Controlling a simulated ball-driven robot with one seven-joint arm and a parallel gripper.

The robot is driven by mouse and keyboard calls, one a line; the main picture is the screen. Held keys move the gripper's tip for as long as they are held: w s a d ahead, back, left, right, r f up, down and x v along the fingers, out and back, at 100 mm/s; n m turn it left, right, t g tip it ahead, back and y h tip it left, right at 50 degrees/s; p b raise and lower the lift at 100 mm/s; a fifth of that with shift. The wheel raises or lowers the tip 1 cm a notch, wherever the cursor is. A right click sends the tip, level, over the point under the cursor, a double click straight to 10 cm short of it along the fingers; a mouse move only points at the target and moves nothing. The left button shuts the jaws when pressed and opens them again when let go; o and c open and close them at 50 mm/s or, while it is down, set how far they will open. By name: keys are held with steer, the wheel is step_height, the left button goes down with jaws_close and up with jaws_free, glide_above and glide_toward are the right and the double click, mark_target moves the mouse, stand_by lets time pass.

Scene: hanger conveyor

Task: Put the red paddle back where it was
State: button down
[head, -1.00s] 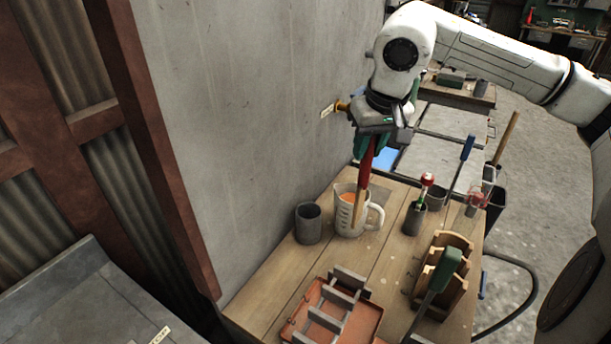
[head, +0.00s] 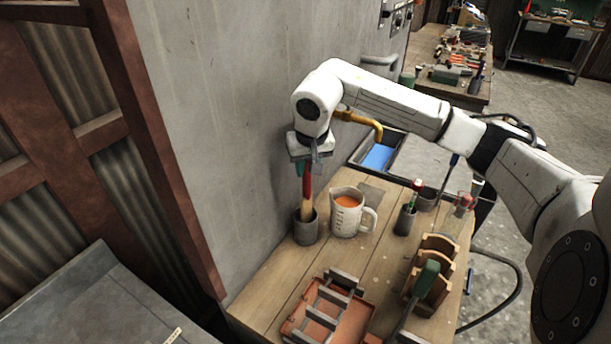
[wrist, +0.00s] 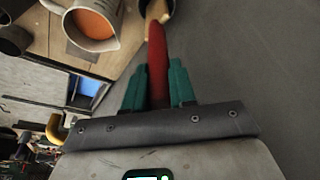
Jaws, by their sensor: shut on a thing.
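The red paddle (head: 306,185) has a red handle and a pale wooden lower end. It hangs close to upright in my gripper (head: 303,165), which is shut on the handle. In the wrist view the green fingers (wrist: 157,85) press on both sides of the red handle (wrist: 158,60). The wooden end is at the mouth of a dark grey cup (head: 306,232) by the wall, its tip hidden inside the rim. A white measuring jug (head: 346,222) with orange liquid stands just right of the cup; it also shows in the wrist view (wrist: 92,40).
The grey wall (head: 230,130) rises close to the left of the gripper. Another cup (head: 404,220) with a red-topped tool stands right of the jug. A wooden rack (head: 432,270) and an orange tray (head: 340,325) are at the front. A brass tap (head: 365,122) juts out behind.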

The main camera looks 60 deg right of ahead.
mark_target(305, 180)
step_height(305, 180, down, 4)
steer(key=shift+r+p, duration=0.1)
steer(key=shift+p, duration=0.7)
steer(key=shift+w+f+p, duration=0.15)
steer(key=shift+f+p, duration=0.05)
steer(key=shift+p, duration=0.1)
steer(key=shift+f, duration=0.25)
steer(key=shift+f, duration=0.1)
steer(key=c, duration=0.9)
jaws_free()
steer(key=b+v, duration=0.3)
steer(key=v, duration=0.9)
steer(key=shift+w, duration=0.1)
